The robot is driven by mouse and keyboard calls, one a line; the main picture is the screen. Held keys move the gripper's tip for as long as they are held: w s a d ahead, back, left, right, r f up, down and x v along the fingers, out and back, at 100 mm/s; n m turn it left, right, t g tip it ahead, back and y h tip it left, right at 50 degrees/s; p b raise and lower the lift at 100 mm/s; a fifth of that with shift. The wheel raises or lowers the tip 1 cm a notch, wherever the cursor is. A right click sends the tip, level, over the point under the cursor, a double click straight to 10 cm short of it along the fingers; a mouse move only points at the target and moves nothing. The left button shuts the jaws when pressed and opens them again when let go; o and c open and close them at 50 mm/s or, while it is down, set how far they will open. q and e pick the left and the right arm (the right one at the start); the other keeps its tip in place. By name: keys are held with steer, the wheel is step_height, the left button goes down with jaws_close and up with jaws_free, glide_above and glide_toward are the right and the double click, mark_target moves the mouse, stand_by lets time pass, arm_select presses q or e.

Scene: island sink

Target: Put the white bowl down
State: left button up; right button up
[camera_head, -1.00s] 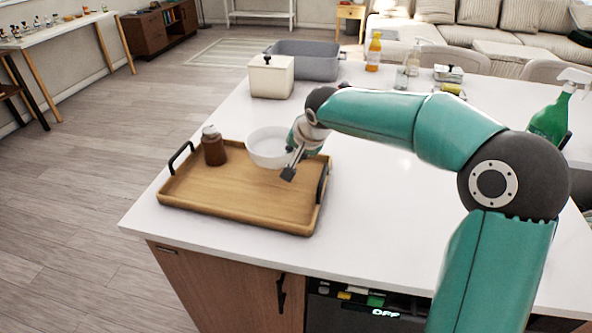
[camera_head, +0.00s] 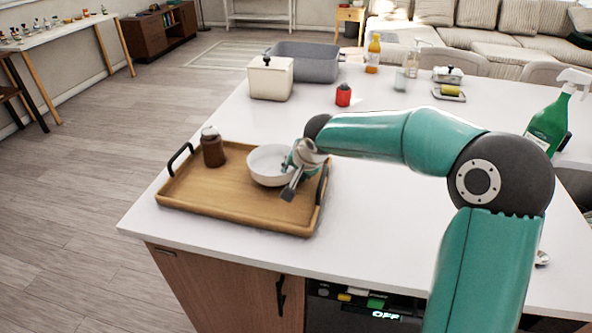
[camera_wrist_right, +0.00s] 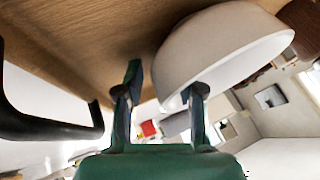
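The white bowl (camera_head: 265,164) is upright on the back right part of the wooden tray (camera_head: 215,197), and its base appears to touch the wood. My right gripper (camera_head: 290,192) is at the bowl's right front side, low over the tray. In the right wrist view its two fingers (camera_wrist_right: 163,95) stand apart. The right finger overlaps the rim of the bowl (camera_wrist_right: 215,50), and a gap shows between the left finger and the bowl wall. My left gripper is not in view.
A brown bottle (camera_head: 212,148) stands on the tray, left of the bowl. The tray's black right handle (camera_head: 322,184) is close to my gripper. The front left tray surface is clear.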

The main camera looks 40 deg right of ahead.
steer(key=shift+r, duration=0.1)
steer(key=v, duration=1.2)
steer(key=shift+s, duration=0.1)
stand_by(0.3)
